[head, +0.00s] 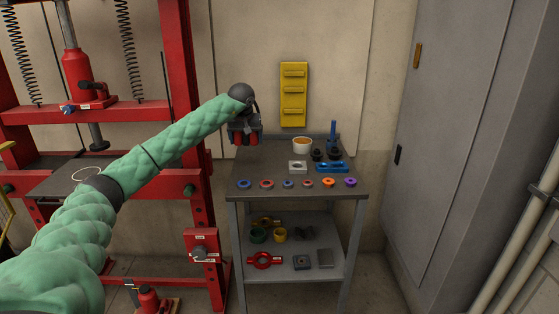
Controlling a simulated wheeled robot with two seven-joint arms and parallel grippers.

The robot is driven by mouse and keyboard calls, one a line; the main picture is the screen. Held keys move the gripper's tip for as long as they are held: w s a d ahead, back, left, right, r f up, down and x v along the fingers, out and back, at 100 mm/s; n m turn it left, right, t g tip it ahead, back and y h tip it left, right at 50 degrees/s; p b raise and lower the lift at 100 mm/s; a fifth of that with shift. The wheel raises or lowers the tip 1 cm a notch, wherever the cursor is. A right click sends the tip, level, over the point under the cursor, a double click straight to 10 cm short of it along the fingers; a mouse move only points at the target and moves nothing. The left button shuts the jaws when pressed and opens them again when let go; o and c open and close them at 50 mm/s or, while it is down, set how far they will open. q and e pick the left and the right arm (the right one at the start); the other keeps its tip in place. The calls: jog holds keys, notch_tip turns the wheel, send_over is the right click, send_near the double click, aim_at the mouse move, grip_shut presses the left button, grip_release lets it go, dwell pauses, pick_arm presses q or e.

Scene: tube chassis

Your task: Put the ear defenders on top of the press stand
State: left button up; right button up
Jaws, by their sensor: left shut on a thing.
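My left gripper (245,133) reaches in on a green quilted sleeve and is over the back left corner of the grey two-level stand (260,165) beside the red press. My right gripper is not in view.
On the stand's top are a white cup (302,145), dark round pieces (318,155), blue tools (332,167), a light block (298,167) and a front row of small coloured rings. The top's left middle is clear. The red press frame (183,100) stands left, a grey cabinet (455,130) right.

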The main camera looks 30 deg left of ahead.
pick_arm(q)
jog(key=p, duration=0.1)
send_over(267, 160)
jog(key=s, duration=0.1)
jog(key=f, duration=0.6)
jog(key=shift+d+f, duration=0.1)
jog(key=shift+d, duration=0.15)
jog(key=shift+s+f+p, duration=0.1)
jog(key=shift+f+p, duration=0.2)
jog(key=shift+f, duration=0.05)
notch_tip(267, 160, down, 3)
jog(key=shift+f+p, duration=0.1)
jog(key=shift+p, duration=0.2)
jog(key=shift+f, duration=0.1)
jog(key=o, duration=0.9)
jog(key=shift+o, duration=0.2)
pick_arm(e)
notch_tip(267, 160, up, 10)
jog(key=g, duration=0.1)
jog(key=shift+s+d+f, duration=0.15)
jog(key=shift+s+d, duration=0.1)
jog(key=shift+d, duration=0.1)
